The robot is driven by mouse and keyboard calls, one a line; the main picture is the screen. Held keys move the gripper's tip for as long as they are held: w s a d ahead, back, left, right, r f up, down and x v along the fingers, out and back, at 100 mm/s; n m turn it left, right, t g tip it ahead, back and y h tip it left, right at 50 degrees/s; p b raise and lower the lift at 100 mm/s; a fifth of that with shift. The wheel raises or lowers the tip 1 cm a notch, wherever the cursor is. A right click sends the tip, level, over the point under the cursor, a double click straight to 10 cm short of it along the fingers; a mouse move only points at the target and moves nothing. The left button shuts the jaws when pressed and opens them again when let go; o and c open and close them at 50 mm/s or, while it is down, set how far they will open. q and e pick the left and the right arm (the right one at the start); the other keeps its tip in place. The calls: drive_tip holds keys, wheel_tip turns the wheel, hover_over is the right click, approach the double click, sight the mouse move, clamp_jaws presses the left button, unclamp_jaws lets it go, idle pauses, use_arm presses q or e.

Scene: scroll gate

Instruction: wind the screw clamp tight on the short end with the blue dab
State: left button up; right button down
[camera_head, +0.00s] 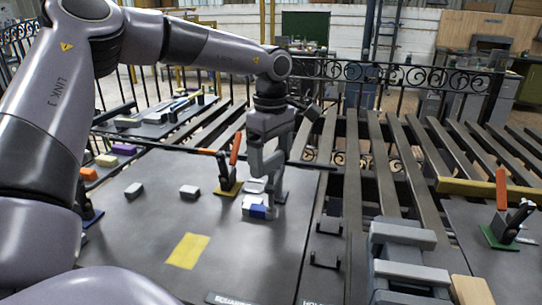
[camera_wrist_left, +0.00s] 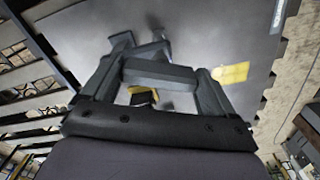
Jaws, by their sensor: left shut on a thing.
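My left gripper (camera_head: 265,202) reaches down to the dark table from above. It is shut on what looks like a short pale grey end with a blue dab (camera_head: 257,210); the fingers partly hide it. In the left wrist view the gripper (camera_wrist_left: 150,50) shows too, but what lies between its tips is dark and blurred. Just behind, an orange-handled clamp (camera_head: 229,168) stands upright on a yellow plate. A pale piece (camera_head: 254,186) lies between it and the blue-dabbed end. I cannot make out a screw clamp for certain.
Another orange-handled clamp (camera_head: 502,212) stands on a green plate at the right.

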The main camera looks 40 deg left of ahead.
sight(271, 156)
use_arm(q)
drive_tip(key=shift+r, duration=0.1)
drive_tip(key=o, duration=0.8)
wheel_tip(271, 156, up, 7)
drive_tip(key=shift+r, duration=0.1)
idle(0.5)
